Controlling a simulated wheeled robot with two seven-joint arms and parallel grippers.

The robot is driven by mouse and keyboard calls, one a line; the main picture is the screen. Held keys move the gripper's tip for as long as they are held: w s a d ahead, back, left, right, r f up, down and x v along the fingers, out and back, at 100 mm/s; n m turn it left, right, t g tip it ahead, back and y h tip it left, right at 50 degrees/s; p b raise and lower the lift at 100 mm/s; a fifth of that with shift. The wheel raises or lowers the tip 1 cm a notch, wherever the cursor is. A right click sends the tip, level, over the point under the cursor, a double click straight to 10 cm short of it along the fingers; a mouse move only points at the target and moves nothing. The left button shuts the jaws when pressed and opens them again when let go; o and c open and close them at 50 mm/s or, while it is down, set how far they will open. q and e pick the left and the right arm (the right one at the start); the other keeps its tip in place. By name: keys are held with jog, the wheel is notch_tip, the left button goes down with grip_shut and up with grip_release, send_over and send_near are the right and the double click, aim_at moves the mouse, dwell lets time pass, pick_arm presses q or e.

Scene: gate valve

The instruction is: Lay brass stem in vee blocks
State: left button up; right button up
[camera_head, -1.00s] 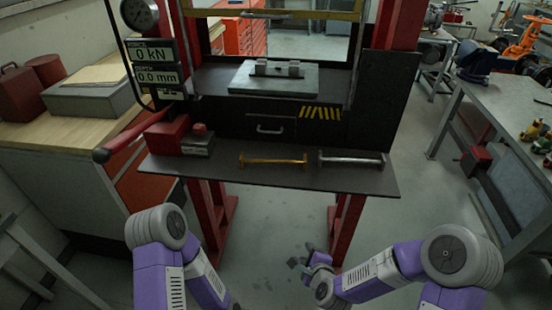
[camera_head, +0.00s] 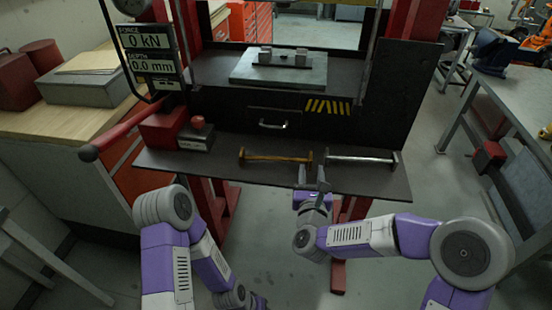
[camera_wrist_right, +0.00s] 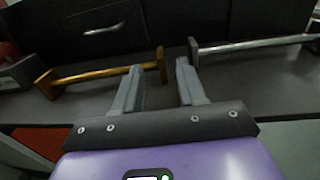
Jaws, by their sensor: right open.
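The brass stem (camera_head: 275,157) lies across two end supports on the dark front shelf, and it also shows in the right wrist view (camera_wrist_right: 100,74). A silver rod (camera_head: 360,159) lies on similar supports to its right. Two grey vee blocks (camera_head: 283,58) stand on a metal plate on the press bed. My right gripper (camera_head: 312,172) is open and empty at the shelf's front edge. In the right wrist view its fingers (camera_wrist_right: 158,78) point toward the gap between the brass stem's right end and the silver rod. My left gripper (camera_head: 245,300) is low at the bottom, its jaws unclear.
A red box (camera_head: 163,128) and a small block with a red knob (camera_head: 197,133) stand at the shelf's left. A red lever (camera_head: 110,140) juts out at left. Red press uprights flank the bed. A grey workbench (camera_head: 500,95) stands at right.

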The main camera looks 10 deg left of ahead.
aim_at(311, 161)
jog(key=shift+w+a, duration=0.15)
jog(key=shift+w, duration=1.55)
grip_shut()
jog(key=shift+r, duration=0.1)
